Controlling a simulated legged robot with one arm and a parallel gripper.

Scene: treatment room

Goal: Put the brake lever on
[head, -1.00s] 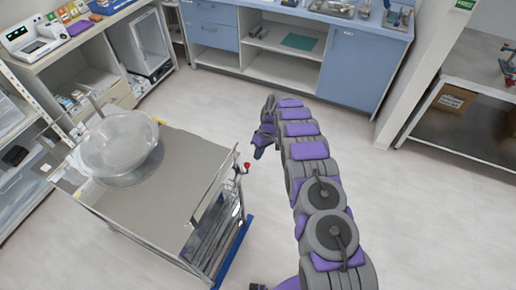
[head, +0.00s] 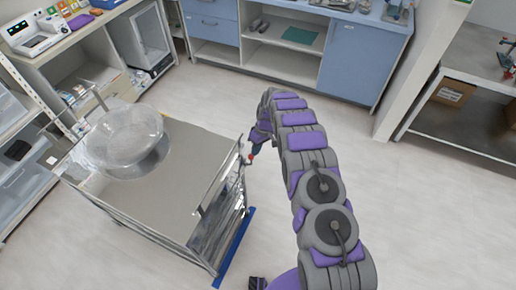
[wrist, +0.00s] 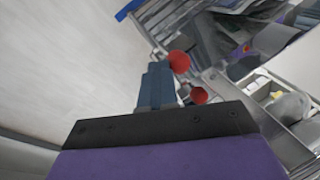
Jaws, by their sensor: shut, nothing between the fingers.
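The brake lever's red knob (head: 249,160) is at the right side of the metal cart, near its top. My gripper (head: 256,149) is right beside it in the head view. In the wrist view the shut, empty fingers (wrist: 159,70) point upward, and a red ball (wrist: 180,62) shows just right of their tips. A second red ball (wrist: 199,95) sits lower, right of the fingers; I cannot tell whether it is a reflection. Whether the fingers touch the knob is unclear. The lever's shaft is mostly hidden.
The metal cart (head: 185,195) carries a clear bowl (head: 125,140) and has a blue strip (head: 234,246) low on its right side. Blue cabinets (head: 350,62) stand at the back and a shelf unit (head: 468,85) at the right. The floor right of my arm is clear.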

